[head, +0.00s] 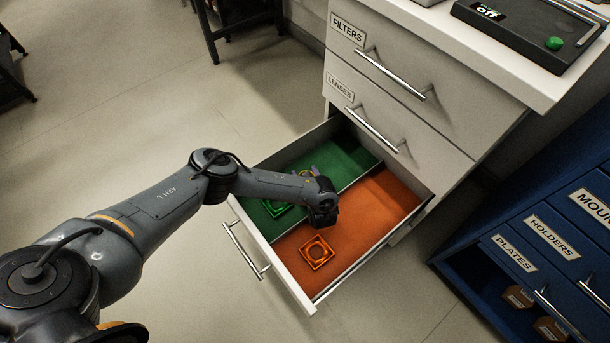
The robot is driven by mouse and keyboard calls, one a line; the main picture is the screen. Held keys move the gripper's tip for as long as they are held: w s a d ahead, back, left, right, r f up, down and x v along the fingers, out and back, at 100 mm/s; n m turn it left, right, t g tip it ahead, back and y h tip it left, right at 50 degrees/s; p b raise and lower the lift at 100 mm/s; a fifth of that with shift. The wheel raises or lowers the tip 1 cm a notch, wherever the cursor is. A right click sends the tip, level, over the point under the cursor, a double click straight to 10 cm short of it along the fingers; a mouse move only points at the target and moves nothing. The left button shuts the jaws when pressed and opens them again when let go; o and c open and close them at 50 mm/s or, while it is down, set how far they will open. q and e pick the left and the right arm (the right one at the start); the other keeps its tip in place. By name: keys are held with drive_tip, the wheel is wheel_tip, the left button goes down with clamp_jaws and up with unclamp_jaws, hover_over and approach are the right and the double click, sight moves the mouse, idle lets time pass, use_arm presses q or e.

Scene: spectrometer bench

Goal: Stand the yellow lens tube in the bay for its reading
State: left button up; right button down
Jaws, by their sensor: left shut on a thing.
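My left gripper (324,210) is down in the open bottom drawer (293,280), over the divider between its green and orange compartments. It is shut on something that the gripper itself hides. A small purple and yellowish thing (315,171) shows just behind the wrist on the green side; I cannot tell what it is. I cannot make out a yellow lens tube. A black device (520,32) with a display reading "off" and a green button stands on the counter, cut by the picture's edge. No bay shows clearly. My right gripper is not in view.
A green square frame (275,208) lies in the green compartment and an orange one (317,252) in the orange compartment. The FILTERS drawer (400,62) and LENSES drawer (410,130) above are shut. A blue cabinet (510,225) stands right, with brown blocks low in it.

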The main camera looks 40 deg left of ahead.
use_arm(q)
drive_tip(key=o, duration=1.2)
drive_tip(key=shift+f, duration=0.1)
drive_tip(key=shift+s+d+r+p, duration=0.2)
drive_tip(key=shift+d+r+p, duration=0.1)
drive_tip(key=shift+r+p, duration=0.2)
drive_tip(key=p+v, duration=0.7)
drive_tip(key=v, duration=0.3)
drive_tip(key=shift+f, duration=0.1)
drive_tip(key=shift+s+d+p, duration=0.4)
drive_tip(key=shift+d+p, duration=0.05)
